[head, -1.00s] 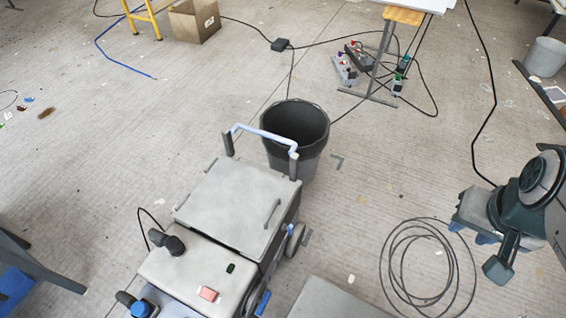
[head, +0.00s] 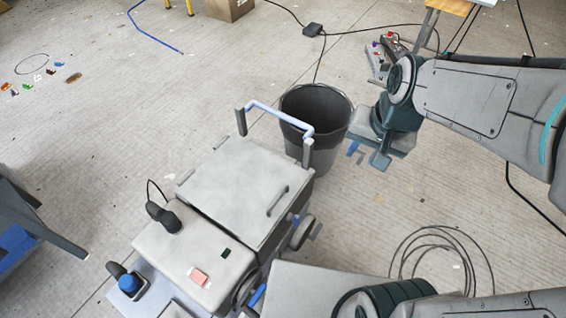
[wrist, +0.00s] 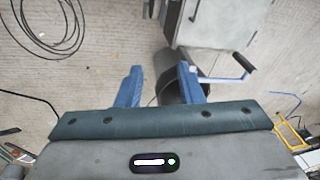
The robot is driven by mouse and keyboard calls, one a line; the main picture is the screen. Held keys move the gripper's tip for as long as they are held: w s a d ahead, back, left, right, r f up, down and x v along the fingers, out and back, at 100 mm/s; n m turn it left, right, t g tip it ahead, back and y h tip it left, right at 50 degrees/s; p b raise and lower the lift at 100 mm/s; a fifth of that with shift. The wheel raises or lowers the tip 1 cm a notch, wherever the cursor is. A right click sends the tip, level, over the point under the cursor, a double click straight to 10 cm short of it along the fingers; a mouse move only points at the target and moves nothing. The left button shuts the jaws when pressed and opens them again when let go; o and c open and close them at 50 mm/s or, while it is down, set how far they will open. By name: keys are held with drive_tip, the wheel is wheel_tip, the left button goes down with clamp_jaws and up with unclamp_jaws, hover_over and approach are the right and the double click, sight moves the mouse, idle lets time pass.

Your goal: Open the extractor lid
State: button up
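The extractor is a grey wheeled machine (head: 188,262) at the lower middle of the head view. Its flat square lid (head: 228,188) lies shut, with a thin grey handle bar (head: 277,201) along its right side. A blue push bar (head: 279,117) stands up behind the lid. The lid also shows at the top of the wrist view (wrist: 225,18). My gripper (head: 355,151) is up and to the right of the extractor, clear of it. In the wrist view its two blue fingers (wrist: 159,70) are apart with nothing between them.
A black bucket (head: 318,107) stands behind the extractor, close to my gripper. A coiled cable (head: 440,255) lies on the floor at the right. A cardboard box (head: 230,9) and cables are at the back.

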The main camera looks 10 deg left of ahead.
sight(277, 199)
drive_tip(key=w+a+f+m+g+b, duration=0.1)
drive_tip(key=w+a+f+b, duration=0.2)
drive_tip(key=a+f+b, duration=0.65)
drive_tip(key=w+a+f+m+b, duration=0.25)
drive_tip(key=a+f, duration=0.45)
drive_tip(key=f, duration=0.7)
drive_tip(key=shift+n, duration=0.35)
drive_tip(key=a+f+b, duration=0.1)
drive_tip(key=f+b, duration=0.1)
drive_tip(key=f, duration=0.2)
drive_tip(key=f+b, duration=0.2)
drive_tip(key=f, duration=0.3)
drive_tip(key=w+a+f+b, duration=0.1)
drive_tip(key=f+b, duration=0.1)
drive_tip(key=f, duration=0.2)
drive_tip(key=shift+a+f+b, duration=0.2)
drive_tip(key=shift+a+b, duration=0.15)
drive_tip(key=shift+b, duration=0.05)
drive_tip(key=shift+s, duration=0.1)
clamp_jaws()
drive_tip(key=shift+d, duration=0.15)
drive_tip(key=shift+r, duration=0.15)
